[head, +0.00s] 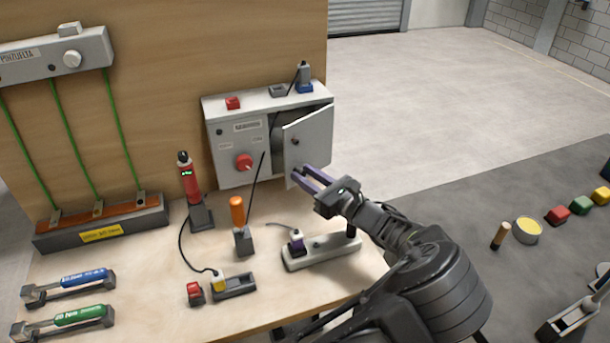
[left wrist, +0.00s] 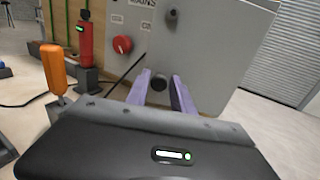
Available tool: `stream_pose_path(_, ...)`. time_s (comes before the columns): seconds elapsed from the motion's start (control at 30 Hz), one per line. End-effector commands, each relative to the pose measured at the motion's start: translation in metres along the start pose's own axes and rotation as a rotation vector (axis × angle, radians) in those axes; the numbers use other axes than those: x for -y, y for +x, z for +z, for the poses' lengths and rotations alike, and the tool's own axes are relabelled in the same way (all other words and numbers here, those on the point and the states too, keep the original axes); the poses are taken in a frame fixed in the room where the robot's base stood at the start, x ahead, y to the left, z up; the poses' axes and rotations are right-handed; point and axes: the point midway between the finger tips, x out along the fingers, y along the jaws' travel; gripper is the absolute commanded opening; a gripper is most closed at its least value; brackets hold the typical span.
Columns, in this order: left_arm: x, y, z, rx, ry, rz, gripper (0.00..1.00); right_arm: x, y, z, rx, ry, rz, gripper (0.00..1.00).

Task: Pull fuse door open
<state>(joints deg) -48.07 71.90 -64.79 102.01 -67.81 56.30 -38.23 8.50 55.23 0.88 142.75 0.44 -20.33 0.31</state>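The grey fuse cabinet (head: 222,130) stands at the back of the workbench. Its fuse door (head: 312,138) on the right side stands ajar, with a dark gap along its left edge; it also shows in the left wrist view (left wrist: 205,50). A small dark round lock sits on the door. My left gripper (head: 301,178) is at the door's lower part, its two purple fingers apart. My right gripper is not in view.
A red rotary knob (head: 244,162) is on the cabinet front.

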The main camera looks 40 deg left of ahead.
Motion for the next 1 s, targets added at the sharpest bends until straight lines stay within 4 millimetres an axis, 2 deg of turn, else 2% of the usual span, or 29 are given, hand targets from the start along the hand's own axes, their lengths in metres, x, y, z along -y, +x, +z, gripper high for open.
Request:
stream_pose_path(0.03,0.000,0.000,0.000,-0.001,0.000,0.000,0.34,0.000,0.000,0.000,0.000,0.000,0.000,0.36)
stream_pose_path(0.17,0.000,0.000,-0.001,-0.001,0.000,0.000,0.44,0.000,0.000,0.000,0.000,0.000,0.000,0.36)
stream_pose_path(0.53,0.000,-0.006,-0.002,-0.002,-0.002,0.000,0.44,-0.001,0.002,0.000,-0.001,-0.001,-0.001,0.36)
stream_pose_path(1.0,0.000,-0.072,-0.002,-0.003,-0.001,-0.001,0.44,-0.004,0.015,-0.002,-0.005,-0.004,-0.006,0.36)
